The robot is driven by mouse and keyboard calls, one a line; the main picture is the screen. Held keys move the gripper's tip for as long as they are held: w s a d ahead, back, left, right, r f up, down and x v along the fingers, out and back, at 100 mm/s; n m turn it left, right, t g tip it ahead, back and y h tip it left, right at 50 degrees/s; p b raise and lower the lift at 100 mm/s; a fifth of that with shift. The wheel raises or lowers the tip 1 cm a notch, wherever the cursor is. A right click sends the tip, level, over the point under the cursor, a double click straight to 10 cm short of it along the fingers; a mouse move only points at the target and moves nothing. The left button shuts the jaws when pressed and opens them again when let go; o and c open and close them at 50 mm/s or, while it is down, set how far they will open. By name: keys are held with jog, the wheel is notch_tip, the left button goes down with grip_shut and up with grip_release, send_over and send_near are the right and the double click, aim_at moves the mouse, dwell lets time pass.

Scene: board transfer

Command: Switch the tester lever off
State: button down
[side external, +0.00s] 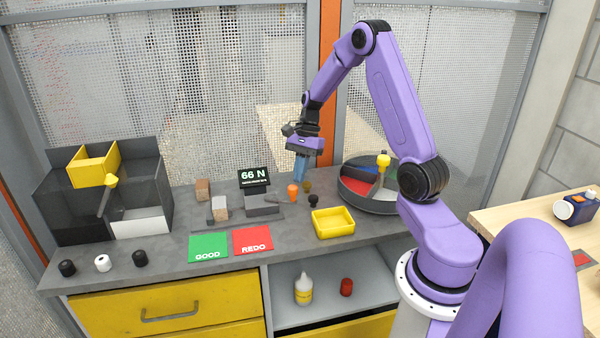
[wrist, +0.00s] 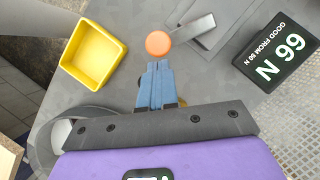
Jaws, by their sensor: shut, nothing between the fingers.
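In the wrist view the orange knob (wrist: 159,43) is just beyond my fingertips, beside a grey bar (wrist: 193,32). My gripper (side external: 299,181) points down with blue fingers, shut and empty, close above and beside the knob. In the wrist view its fingertips (wrist: 158,66) are together. Whether they touch the knob I cannot tell.
A yellow tray (side external: 333,234) and a round divided tray (side external: 352,200) are to the right. Small brown (side external: 307,187) and black (side external: 313,201) knobs stand close to my gripper. Green (side external: 208,246) and red (side external: 253,241) mats lie in front. A dark bin unit (side external: 70,225) is at left.

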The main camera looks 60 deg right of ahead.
aim_at(297, 189)
jog(key=shift+s+a+m+t, duration=0.55)
jog(key=shift+a+m, duration=0.3)
jog(key=shift+m, duration=0.45)
jog(key=shift+s+a+m, duration=0.35)
jog(key=shift+a+m, duration=0.15)
jog(key=shift+m, duration=0.1)
jog(key=a+m+t, duration=0.1)
jog(key=a+m, duration=0.2)
jog(key=a, duration=0.4)
jog(key=shift+h, duration=0.4)
jog(key=shift+w+a+t, duration=0.1)
jog(key=shift+t, duration=0.15)
dwell(0.5)
jog(key=s+d+r, duration=0.4)
jog(key=s+r, duration=0.2)
jog(key=r, duration=0.3)
jog(key=shift+s+d+r, duration=0.15)
jog(key=shift+d, duration=0.05)
